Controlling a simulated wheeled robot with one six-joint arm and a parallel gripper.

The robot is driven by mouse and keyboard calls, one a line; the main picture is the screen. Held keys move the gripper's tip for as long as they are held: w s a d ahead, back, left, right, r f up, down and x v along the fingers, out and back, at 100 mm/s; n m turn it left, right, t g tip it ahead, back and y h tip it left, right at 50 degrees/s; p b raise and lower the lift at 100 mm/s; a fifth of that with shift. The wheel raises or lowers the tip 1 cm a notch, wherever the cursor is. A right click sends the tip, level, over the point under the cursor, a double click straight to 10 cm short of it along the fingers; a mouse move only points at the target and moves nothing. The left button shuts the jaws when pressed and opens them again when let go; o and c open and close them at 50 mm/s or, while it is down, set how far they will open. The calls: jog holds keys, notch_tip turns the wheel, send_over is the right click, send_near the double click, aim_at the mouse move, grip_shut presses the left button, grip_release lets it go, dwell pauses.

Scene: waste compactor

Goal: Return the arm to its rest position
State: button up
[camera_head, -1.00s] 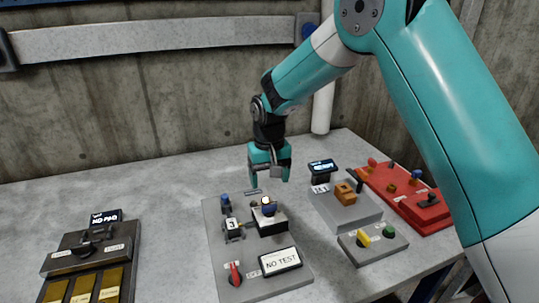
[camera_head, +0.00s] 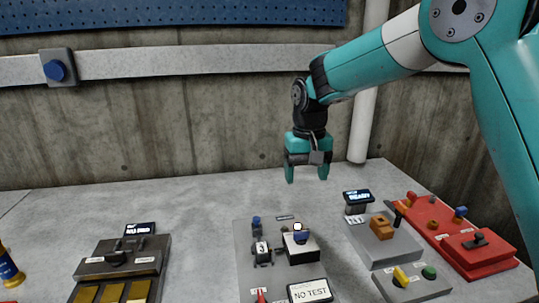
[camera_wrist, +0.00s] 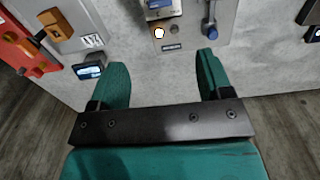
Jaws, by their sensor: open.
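My gripper (camera_head: 307,172) is teal with a dark wrist and hangs fingers-down above the back of the grey table (camera_head: 200,215) in the head view. Its two fingers are apart with nothing between them. In the wrist view my gripper (camera_wrist: 160,85) also shows spread and empty, over bare table next to the panels. My arm reaches in from the right and bends downward at the wrist.
Below is a grey panel (camera_head: 246,275) with a "NO TEST" label. To its right are a grey block with an orange part (camera_head: 381,228), a button box (camera_head: 412,285) and a red panel (camera_head: 478,250). A dark panel (camera_head: 120,262) stands left. A white pipe (camera_head: 364,120) runs up the wall.

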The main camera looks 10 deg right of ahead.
jog(key=s+a+r+n+y, duration=0.2)
jog(key=s+n, duration=0.1)
jog(key=s, duration=1.2)
jog(key=s+a+r+n+y, duration=0.1)
jog(key=s+n, duration=0.3)
jog(key=s, duration=1.2)
jog(key=shift+a+r+y, duration=0.35)
jog(key=shift+a+y, duration=0.25)
jog(key=shift+a, duration=0.15)
jog(key=shift+w, duration=0.1)
